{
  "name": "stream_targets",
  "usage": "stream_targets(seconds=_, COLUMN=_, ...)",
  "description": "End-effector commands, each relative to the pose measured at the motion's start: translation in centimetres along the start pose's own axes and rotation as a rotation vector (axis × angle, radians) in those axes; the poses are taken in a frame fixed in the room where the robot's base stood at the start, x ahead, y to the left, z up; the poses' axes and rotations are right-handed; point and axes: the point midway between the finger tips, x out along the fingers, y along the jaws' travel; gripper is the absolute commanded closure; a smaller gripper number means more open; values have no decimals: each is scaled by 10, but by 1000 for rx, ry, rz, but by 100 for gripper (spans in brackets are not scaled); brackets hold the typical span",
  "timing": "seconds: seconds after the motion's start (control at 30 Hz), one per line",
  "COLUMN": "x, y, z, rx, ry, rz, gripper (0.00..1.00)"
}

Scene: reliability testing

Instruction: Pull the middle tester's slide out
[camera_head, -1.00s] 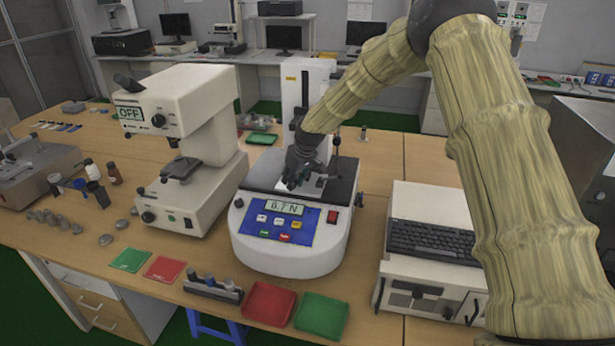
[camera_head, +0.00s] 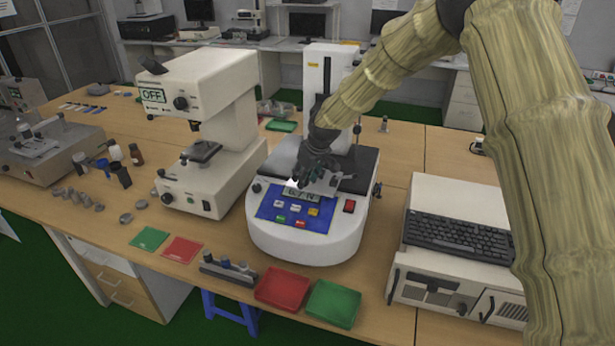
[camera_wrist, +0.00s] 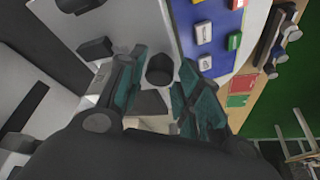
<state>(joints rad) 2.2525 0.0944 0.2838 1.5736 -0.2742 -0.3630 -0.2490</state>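The middle tester (camera_head: 300,240) is a white machine with a blue button panel and a small green display, in the middle of the head view. Its slide (camera_head: 322,184) is a light metal plate that juts forward over the top of the panel and partly covers the display. In the wrist view the plate (camera_wrist: 150,25) carries a dark round knob (camera_wrist: 160,70). My gripper (camera_head: 318,168) is at the slide's front. The exact contact is partly hidden.
A white tester reading OFF (camera_head: 205,115) stands to the left. A box with a black keyboard (camera_head: 458,240) stands close on the right. A red tray (camera_head: 283,288), a green tray (camera_head: 333,304) and a small rack (camera_head: 228,270) lie in front. Loose samples lie left.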

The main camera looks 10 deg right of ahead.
Motion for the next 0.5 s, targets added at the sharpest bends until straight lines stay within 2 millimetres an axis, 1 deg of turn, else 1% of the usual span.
stream_targets(seconds=0.37, x=-1, y=1, z=2, rx=1, ry=-1, rz=1, gripper=52)
stream_targets(seconds=0.5, x=-10, y=2, z=1, rx=1, ry=0, rz=1, gripper=52)
